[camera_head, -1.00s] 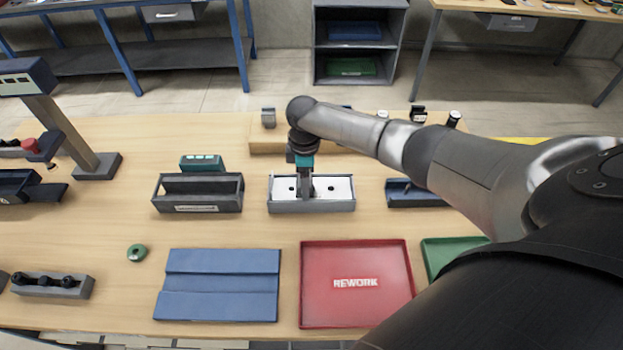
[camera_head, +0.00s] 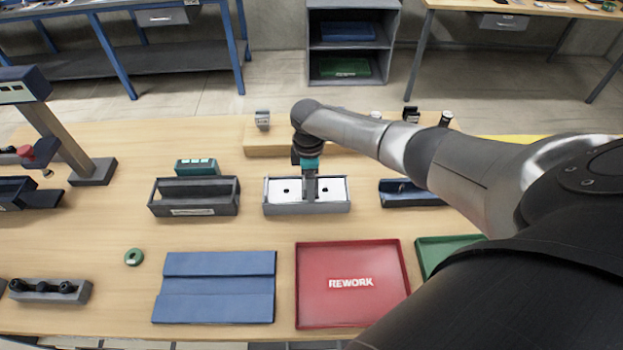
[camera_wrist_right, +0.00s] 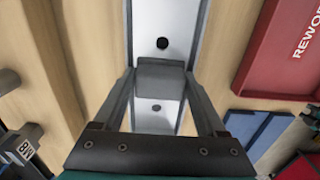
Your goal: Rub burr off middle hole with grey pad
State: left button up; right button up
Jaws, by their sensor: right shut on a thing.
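A white plate (camera_head: 335,187) lies in a grey fixture (camera_head: 306,209) at mid-table. In the wrist view one hole (camera_wrist_right: 162,43) shows beyond the pad and another (camera_wrist_right: 156,108) between the fingers. My left gripper is out of view.
A dark open box (camera_head: 194,211) stands left of the fixture and a blue bin (camera_head: 410,200) right of it. A red REWORK tray (camera_head: 350,310) and a blue mat (camera_head: 215,287) lie in front. A wooden block (camera_head: 270,150) stands behind. Bare table surrounds the fixture.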

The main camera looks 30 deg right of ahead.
jog(key=shift+w+a, duration=0.2)
jog(key=shift+a, duration=0.35)
jog(key=shift+w+a, duration=0.2)
jog(key=shift+a, duration=0.3)
jog(key=shift+w+a, duration=0.25)
jog(key=r+p, duration=0.6)
jog(key=shift+d, duration=0.3)
